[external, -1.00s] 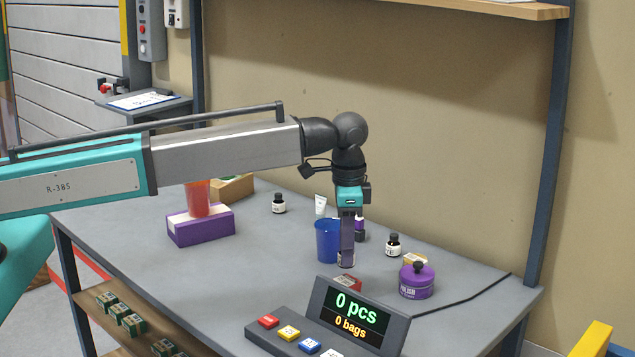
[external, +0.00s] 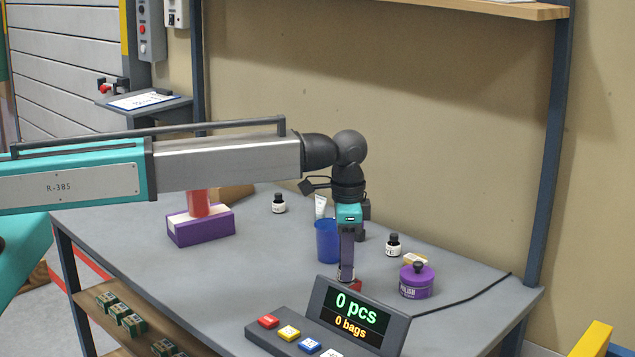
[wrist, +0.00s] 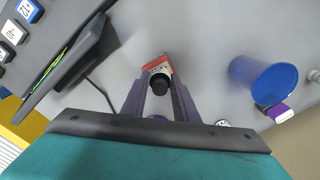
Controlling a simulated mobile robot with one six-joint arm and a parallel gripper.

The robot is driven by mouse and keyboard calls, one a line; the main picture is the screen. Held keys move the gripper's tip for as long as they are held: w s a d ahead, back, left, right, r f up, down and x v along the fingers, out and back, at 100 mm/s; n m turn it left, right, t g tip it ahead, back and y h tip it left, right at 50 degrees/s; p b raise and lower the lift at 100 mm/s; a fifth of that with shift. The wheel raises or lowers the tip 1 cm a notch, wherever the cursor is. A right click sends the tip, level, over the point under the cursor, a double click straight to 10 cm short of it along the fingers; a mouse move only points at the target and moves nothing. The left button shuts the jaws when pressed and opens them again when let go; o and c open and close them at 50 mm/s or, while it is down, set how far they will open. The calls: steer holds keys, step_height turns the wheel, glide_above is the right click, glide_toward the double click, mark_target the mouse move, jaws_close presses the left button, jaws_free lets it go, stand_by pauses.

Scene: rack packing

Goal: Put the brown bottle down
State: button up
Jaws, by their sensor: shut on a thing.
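My gripper (external: 346,274) points straight down, low over the table near the display console. It is shut on the brown bottle, whose black cap (wrist: 159,84) shows between the two purple fingers in the wrist view. The bottle's body is mostly hidden by the fingers and cap. Whether its base touches the table I cannot tell.
A blue cup (external: 327,240) stands just behind my gripper. The console (external: 350,318) is close in front. A purple box (external: 201,230) sits at left; grey table between is clear.

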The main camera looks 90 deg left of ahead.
steer(key=shift+f, duration=0.1)
steer(key=o, duration=1.1)
steer(key=shift+r, duration=0.25)
steer(key=shift+r+b, duration=1.75)
steer(key=shift+r, duration=4.15)
